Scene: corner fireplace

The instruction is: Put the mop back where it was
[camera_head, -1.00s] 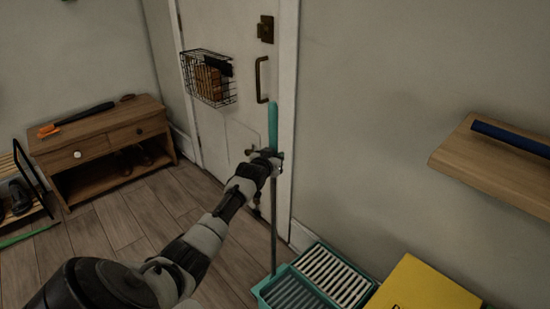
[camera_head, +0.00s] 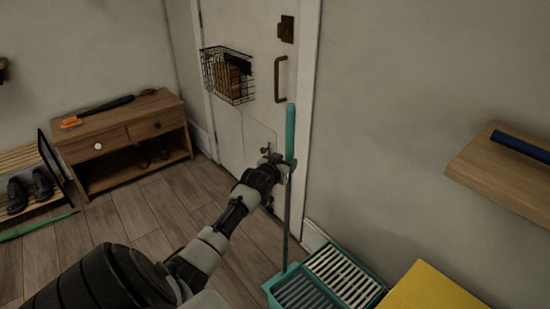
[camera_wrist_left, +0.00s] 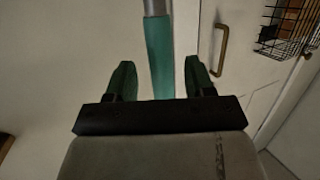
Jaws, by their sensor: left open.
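The mop (camera_head: 290,135) stands upright with a teal grip on top and a thin grey pole below. Its lower end goes down to a teal bucket (camera_head: 268,289) at the bottom of the head view; the mop head is not clear to see. My left gripper (camera_head: 280,162) is at the lower part of the teal grip. In the left wrist view, the mop handle (camera_wrist_left: 159,55) stands between the two open fingers of my left gripper (camera_wrist_left: 160,82), with a gap on each side. My right gripper is not in view.
A white door (camera_head: 243,85) with a wire basket (camera_head: 228,76) is behind the mop. A wooden bench (camera_head: 128,135) stands at the left, with a shoe rack (camera_head: 35,160) beside it. A yellow object (camera_head: 435,290) and a wall shelf (camera_head: 500,170) are on the right. The floor at left-centre is clear.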

